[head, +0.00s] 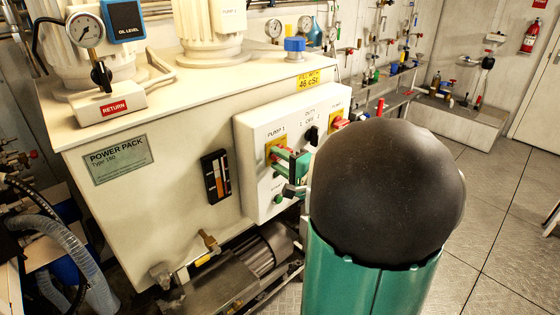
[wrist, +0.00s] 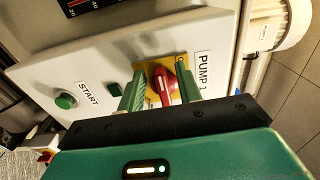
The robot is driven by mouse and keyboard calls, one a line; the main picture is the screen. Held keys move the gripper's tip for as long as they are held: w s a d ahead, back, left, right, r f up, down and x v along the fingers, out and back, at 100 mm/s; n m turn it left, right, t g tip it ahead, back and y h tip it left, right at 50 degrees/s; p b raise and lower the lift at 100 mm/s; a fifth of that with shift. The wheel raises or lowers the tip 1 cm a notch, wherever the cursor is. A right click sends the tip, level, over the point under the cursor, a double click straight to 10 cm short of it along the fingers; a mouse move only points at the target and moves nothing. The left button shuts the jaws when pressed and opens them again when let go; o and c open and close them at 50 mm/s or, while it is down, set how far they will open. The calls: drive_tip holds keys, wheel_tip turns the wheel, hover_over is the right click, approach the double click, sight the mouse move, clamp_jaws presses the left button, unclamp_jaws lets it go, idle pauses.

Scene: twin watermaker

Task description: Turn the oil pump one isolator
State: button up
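The pump one isolator is a red rotary knob (wrist: 164,87) on a yellow plate beside the label PUMP 1. In the head view its yellow plate (head: 273,147) shows on the white control box, with the knob partly hidden behind my fingers. My gripper (wrist: 160,78) has its two green fingers apart, one on each side of the red knob. A gap shows between the left finger and the knob; the right finger is closer, and I cannot tell if it touches. In the head view my gripper (head: 287,163) is at the box front.
A black switch (head: 312,135) and a second red isolator (head: 339,123) sit further right on the control box (head: 246,150). A motor (head: 258,254) lies below. Open floor (head: 485,215) is right.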

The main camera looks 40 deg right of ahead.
drive_tip(key=s, duration=1.3)
drive_tip(key=shift+s+d, duration=0.2)
drive_tip(key=shift+s, duration=0.15)
